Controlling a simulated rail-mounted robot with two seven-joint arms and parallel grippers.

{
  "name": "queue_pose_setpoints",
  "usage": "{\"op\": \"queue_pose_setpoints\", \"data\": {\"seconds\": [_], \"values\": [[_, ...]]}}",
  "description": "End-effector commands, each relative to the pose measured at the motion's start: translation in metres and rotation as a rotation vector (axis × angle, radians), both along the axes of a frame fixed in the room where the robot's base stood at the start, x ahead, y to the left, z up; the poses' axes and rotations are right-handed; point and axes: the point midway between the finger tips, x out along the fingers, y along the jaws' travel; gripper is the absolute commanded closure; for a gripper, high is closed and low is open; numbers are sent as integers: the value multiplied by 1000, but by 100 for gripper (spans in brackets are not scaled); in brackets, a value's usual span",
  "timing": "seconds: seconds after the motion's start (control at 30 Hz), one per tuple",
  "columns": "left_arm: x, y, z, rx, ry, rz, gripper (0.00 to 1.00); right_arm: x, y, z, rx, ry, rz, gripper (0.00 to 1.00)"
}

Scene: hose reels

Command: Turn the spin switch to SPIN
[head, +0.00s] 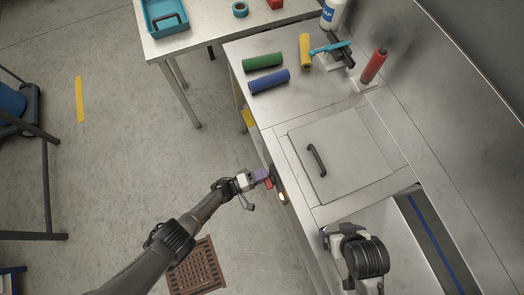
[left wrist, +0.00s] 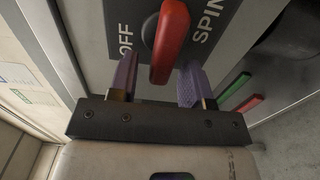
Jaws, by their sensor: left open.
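The spin switch is a red, elongated knob (left wrist: 170,40) on a dark plate lettered OFF on the left and SPIN on the right. In the left wrist view its long handle stands near upright, leaning slightly, between the two words. My left gripper (left wrist: 158,82) is open, with one purple finger on each side of the knob's lower end. Gaps show between the fingers and the knob. In the head view my left gripper (head: 265,176) is at the front face of the steel counter. The fingers of my right arm are hidden.
Green and red buttons (left wrist: 243,95) lie right of the switch. The counter (head: 300,105) has a lid with a dark handle (head: 316,160). Green and blue rolls (head: 268,82) lie farther back. Floor left of the counter is open, with a brown drain grate (head: 197,268).

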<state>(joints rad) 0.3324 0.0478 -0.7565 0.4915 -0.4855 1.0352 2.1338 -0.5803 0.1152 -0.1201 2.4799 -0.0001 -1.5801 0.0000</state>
Motion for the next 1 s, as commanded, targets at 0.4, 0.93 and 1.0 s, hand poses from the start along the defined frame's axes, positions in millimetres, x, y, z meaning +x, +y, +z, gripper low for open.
{"op": "queue_pose_setpoints", "data": {"seconds": [0.4,0.93,1.0], "values": [[-16,36,1,3,0,0,55,0,-3,10,-11,0,7,4],[-52,115,0,1,0,0,55,0,-1,17,-2,0,1,4],[-54,120,0,0,0,-1,55,0,0,18,0,0,1,4]]}}
